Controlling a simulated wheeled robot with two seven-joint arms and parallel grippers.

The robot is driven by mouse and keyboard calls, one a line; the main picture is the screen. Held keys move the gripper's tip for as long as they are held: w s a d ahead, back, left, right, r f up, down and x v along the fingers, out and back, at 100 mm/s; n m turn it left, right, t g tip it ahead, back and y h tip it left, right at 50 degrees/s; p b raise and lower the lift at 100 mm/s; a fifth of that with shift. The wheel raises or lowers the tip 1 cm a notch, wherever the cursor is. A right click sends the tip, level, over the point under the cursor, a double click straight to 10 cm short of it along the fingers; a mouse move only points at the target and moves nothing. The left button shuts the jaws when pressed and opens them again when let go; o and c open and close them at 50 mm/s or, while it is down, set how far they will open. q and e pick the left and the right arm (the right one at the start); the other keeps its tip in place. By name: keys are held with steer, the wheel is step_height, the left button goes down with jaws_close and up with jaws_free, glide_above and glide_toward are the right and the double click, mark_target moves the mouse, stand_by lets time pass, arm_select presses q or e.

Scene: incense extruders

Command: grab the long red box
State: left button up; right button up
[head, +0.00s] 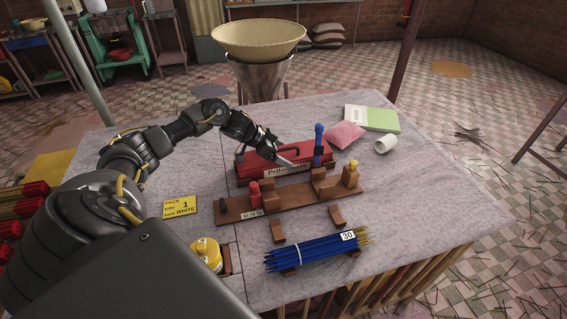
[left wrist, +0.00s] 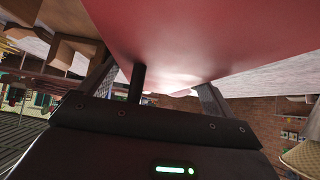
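The long red box (head: 300,155) lies on the grey table, with a pale "Pellowmere" label on its front and a dark handle on top. In the left wrist view its red surface (left wrist: 200,35) fills the upper middle. My left gripper (head: 285,158) is at the box, over its left and middle part. In the left wrist view its fingers (left wrist: 155,85) are wide apart, with a dark post and the red surface between them. I cannot tell whether the fingers touch the box. My right gripper is not in view.
Blue sticks (head: 310,250) lie nearer. A yellow jar (head: 206,252), yellow card (head: 180,206), white cup (head: 386,144), pink packet (head: 345,135) and green book (head: 372,118) surround it. The table's right front is clear.

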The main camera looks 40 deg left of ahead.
arm_select(q)
steer(key=c, duration=1.5)
steer(key=shift+o, duration=0.2)
steer(key=shift+w+a+r, duration=0.1)
steer(key=shift+w+r, duration=0.05)
steer(key=shift+r, duration=0.05)
